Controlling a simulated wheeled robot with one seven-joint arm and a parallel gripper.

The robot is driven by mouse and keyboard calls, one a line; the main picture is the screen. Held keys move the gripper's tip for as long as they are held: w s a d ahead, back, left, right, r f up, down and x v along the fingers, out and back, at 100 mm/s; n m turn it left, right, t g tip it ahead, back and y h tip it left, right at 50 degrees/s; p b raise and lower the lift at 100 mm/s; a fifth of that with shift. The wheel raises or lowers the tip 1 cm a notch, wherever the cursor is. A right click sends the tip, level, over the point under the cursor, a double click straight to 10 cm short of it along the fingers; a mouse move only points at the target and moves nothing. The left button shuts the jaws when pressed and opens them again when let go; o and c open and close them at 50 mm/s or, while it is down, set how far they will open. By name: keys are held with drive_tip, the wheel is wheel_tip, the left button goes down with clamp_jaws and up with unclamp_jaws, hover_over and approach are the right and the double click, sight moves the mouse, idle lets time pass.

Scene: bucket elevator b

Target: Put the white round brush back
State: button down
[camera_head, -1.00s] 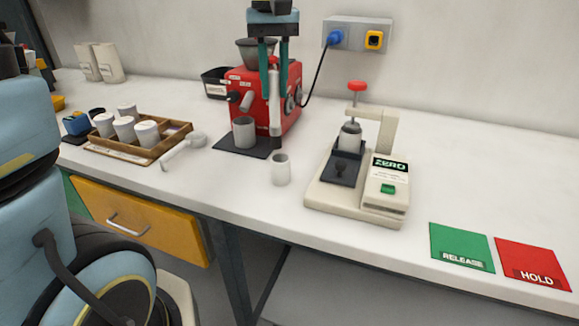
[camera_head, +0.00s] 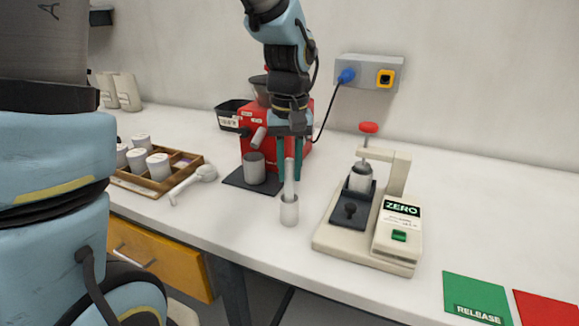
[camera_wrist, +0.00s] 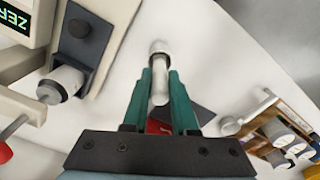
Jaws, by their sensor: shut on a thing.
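The white round brush (camera_head: 289,172) is upright between the teal fingers of my gripper (camera_head: 290,178), which is shut on it. A small pale cup (camera_head: 289,213) stands on the bench directly below. The brush's lower end meets the cup's mouth and appears to be just inside it; how deep is hard to tell. In the wrist view my gripper (camera_wrist: 160,78) pinches the brush (camera_wrist: 158,90), which lines up with the cup (camera_wrist: 159,47) beyond the fingertips.
A red grinder (camera_head: 258,125) with a metal cup (camera_head: 254,168) on a dark mat stands behind left. The beige ZERO press (camera_head: 365,235) is close on the right. A wooden tray (camera_head: 160,185) of white cups and a pale-handled tool (camera_head: 190,184) lie left. Green RELEASE (camera_head: 476,298) and red HOLD pads are front right.

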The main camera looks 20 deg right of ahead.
drive_tip(key=shift+f, duration=0.15)
drive_tip(key=c, duration=0.7)
unclamp_jaws()
wheel_tip(320, 180, up, 12)
drive_tip(key=b, duration=0.1)
drive_tip(key=a+f, duration=0.5)
drive_tip(key=a, duration=0.3)
drive_tip(key=w+a+f+n+t, duration=0.1)
drive_tip(key=a+f, duration=0.5)
drive_tip(key=a, duration=0.2)
drive_tip(key=a+f+n, duration=0.1)
drive_tip(key=a+f, duration=0.4)
drive_tip(key=a, duration=0.4)
drive_tip(key=shift+w+f, duration=0.2)
drive_tip(key=shift+w, duration=0.15)
